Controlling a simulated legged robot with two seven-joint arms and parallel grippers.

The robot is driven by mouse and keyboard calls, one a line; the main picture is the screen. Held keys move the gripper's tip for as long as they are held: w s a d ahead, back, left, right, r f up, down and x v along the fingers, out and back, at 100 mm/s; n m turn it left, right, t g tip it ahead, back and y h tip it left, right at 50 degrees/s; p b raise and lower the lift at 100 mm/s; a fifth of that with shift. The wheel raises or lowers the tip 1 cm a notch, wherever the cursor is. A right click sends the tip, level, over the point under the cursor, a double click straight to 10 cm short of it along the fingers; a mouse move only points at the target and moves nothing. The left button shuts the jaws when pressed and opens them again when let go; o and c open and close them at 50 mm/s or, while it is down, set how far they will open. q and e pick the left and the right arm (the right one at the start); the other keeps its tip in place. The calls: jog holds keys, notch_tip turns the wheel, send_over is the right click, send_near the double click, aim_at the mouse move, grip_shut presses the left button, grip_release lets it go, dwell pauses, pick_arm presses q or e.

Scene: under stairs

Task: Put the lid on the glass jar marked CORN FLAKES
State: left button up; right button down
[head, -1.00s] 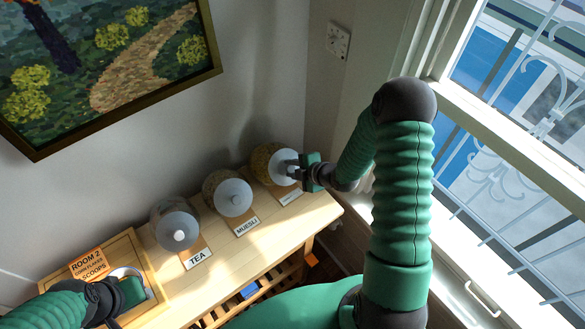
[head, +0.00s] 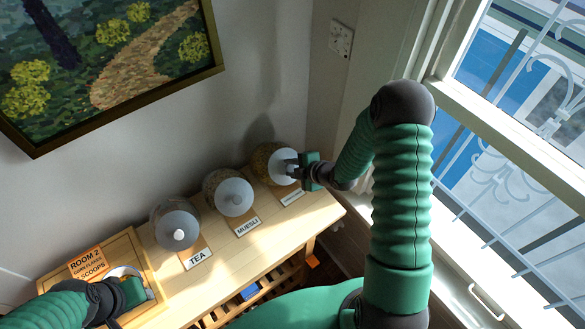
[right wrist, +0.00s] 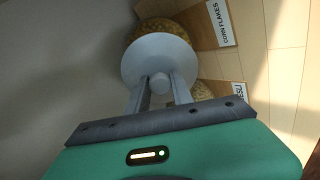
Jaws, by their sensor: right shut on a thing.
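The glass jar marked CORN FLAKES (head: 264,158), with golden flakes inside, stands at the far right of the row of jars. Its card (right wrist: 221,22) reads CORN FLAKES in the right wrist view. A pale grey round lid (head: 283,168) is at the jar's mouth; it also shows in the right wrist view (right wrist: 160,50). My right gripper (head: 296,168) is shut on the lid's knob (right wrist: 160,83). I cannot tell whether the lid is fully seated. My left gripper (head: 145,289) is over the wooden tray at lower left; its fingers are unclear.
The TEA jar (head: 165,212) and MUESLI jar (head: 216,184) stand lidded on the wooden table (head: 225,258). A wooden tray (head: 142,243) with a ROOM 2 card (head: 88,263) is at the left. A wall and window bound the jars behind and to the right.

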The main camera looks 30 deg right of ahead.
jog(key=c, duration=0.6)
grip_release()
jog(key=shift+o, duration=0.2)
jog(key=shift+p+v, duration=0.7)
jog(key=shift+v, duration=0.4)
jog(key=v, duration=0.1)
jog(key=p+v, duration=0.1)
jog(key=v, duration=0.1)
jog(key=shift+s+a+r+p, duration=0.25)
jog(key=shift+r+p, duration=0.05)
jog(key=shift+r, duration=0.05)
